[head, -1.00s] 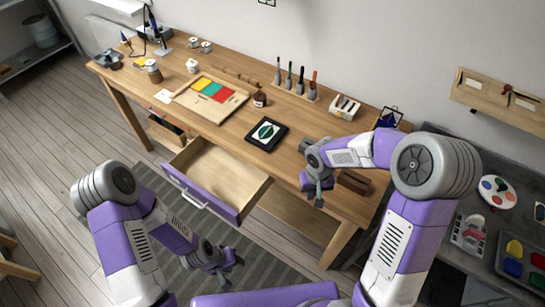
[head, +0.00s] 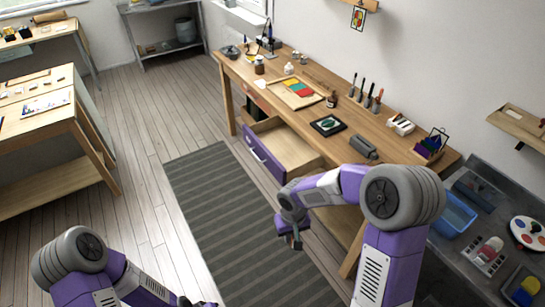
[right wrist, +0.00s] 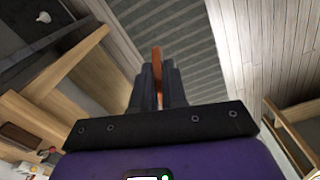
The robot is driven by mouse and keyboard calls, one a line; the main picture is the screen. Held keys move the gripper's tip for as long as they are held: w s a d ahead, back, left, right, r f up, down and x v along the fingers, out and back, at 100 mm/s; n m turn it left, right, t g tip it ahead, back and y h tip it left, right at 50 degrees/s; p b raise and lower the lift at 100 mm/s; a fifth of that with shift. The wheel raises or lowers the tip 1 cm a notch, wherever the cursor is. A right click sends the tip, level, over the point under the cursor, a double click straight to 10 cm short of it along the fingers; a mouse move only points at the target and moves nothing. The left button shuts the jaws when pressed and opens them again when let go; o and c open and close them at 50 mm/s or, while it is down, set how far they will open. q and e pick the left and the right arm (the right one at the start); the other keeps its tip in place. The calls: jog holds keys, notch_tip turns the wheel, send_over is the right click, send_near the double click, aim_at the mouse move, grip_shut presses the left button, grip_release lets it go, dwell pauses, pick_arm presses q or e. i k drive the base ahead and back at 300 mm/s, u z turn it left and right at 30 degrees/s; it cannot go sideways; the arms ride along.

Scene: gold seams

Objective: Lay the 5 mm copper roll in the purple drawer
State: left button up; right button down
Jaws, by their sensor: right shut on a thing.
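The purple drawer (head: 263,160) is pulled open from the front of the workbench, and its bare wooden inside shows. My right gripper (head: 291,240) hangs in front of the bench, to the right of the drawer and apart from it. In the right wrist view its fingers (right wrist: 158,88) are shut on a thin copper-coloured thing (right wrist: 157,62), seen edge-on, which looks like the copper roll. Its width cannot be read. My left gripper (head: 190,302) is mostly cut off at the bottom edge of the head view, and its fingers are not clear.
The workbench (head: 335,107) bears a framed leaf piece (head: 328,125), a wooden tray (head: 297,92), upright tools and a grey cylindrical thing (head: 363,147). A striped mat (head: 225,215) covers the floor before it. A blue bin (head: 453,214) stands at right.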

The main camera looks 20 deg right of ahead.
aim_at(284, 145)
jog(key=u, duration=0.65)
jog(key=i, duration=2.45)
jog(key=z, duration=1.4)
jog(key=i, duration=0.55)
jog(key=z, duration=0.65)
